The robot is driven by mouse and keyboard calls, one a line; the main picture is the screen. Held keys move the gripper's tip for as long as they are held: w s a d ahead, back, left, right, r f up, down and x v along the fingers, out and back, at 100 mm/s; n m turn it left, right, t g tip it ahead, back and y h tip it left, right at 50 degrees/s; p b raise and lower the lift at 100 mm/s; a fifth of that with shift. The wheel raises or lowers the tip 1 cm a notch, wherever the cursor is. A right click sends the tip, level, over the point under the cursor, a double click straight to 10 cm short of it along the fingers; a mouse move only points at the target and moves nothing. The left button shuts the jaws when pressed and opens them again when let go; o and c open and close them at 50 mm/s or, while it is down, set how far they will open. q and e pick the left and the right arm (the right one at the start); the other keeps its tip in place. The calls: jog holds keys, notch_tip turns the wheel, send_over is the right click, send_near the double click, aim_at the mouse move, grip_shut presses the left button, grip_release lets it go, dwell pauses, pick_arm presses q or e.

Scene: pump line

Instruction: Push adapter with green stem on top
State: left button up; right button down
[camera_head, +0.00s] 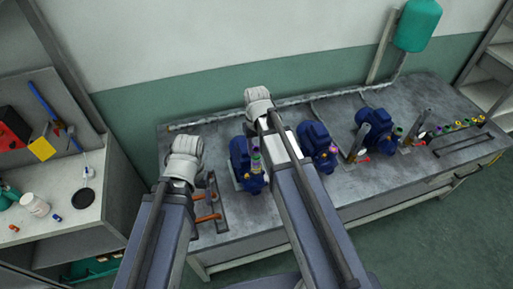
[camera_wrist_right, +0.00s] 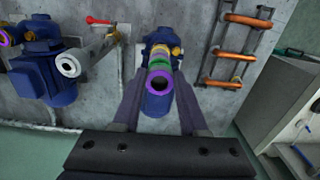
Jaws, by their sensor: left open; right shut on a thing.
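My right gripper (camera_wrist_right: 158,102) is shut on an adapter (camera_wrist_right: 160,66) with a purple ring at its near end and green and yellow bands behind it. The adapter lines up with a blue pump (camera_wrist_right: 158,103); whether it is seated on the pump cannot be told. In the head view the adapter (camera_head: 256,160) shows beside my right forearm, at the left pump (camera_head: 240,158). My left gripper (camera_head: 186,168) is open at the bench's left end, near the orange-barred rack; its fingers are mostly hidden.
The rack with orange bars (camera_head: 206,207) stands at the bench's left end. Two more blue pumps (camera_head: 318,142) (camera_head: 370,125) stand to the right, with upright grey pipes and red-handled valves. Several coloured adapters (camera_head: 460,124) line the right end. A side bench (camera_head: 55,215) stands left.

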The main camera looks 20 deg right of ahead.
jog(key=shift+f+b, duration=0.65)
dwell(0.8)
jog(key=shift+c, duration=1.8)
grip_release()
jog(key=shift+r+p, duration=3.05)
notch_tip(320, 180, up, 8)
jog(key=p, duration=0.7)
jog(key=shift+f+p, duration=0.15)
jog(key=shift+p, duration=0.25)
